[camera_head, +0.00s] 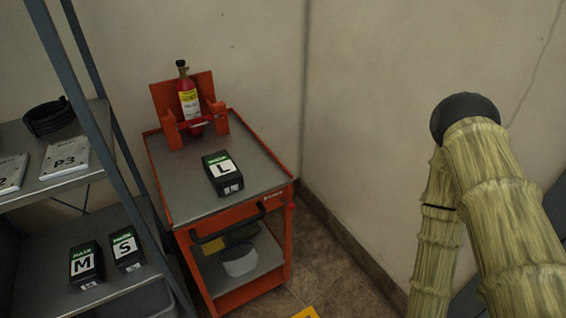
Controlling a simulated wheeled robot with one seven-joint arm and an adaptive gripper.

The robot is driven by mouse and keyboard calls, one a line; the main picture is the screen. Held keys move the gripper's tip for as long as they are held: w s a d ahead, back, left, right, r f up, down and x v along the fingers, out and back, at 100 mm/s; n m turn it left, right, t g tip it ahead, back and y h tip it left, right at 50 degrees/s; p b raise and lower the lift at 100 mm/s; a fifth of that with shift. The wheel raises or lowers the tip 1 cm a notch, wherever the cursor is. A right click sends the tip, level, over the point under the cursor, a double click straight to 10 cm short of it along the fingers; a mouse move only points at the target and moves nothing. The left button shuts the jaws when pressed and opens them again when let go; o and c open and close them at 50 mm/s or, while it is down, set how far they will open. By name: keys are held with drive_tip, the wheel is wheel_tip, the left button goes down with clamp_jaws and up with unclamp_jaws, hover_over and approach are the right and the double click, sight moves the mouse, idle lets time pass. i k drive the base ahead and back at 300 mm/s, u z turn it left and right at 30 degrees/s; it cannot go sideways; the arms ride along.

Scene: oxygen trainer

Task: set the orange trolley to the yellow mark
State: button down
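The orange trolley (236,215) stands against the back wall, left of the room corner, with a grey top, a lower shelf and a dark handle (228,224) on its front side. A red bottle (189,98) with a yellow label stands in an orange holder at the back of its top. A black box marked L (222,173) lies on the top. A piece of yellow marking (306,313) shows on the floor at the bottom edge, right of the trolley's front; the rest is out of view. My gripper is not in view; only my arm shows at the right.
A grey shelf rack (118,172) stands close to the trolley's left, holding boxes marked M (86,264) and S (126,247), white plates (65,158) and a dark coil (48,117). A pale container (240,261) sits on the trolley's lower shelf. Bare floor (325,265) lies right of the trolley.

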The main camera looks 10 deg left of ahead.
sight(197, 217)
drive_tip(key=u, duration=0.9)
drive_tip(key=k, duration=1.15)
drive_tip(key=u, duration=0.2)
drive_tip(key=i, duration=0.6)
drive_tip(key=z, duration=0.4)
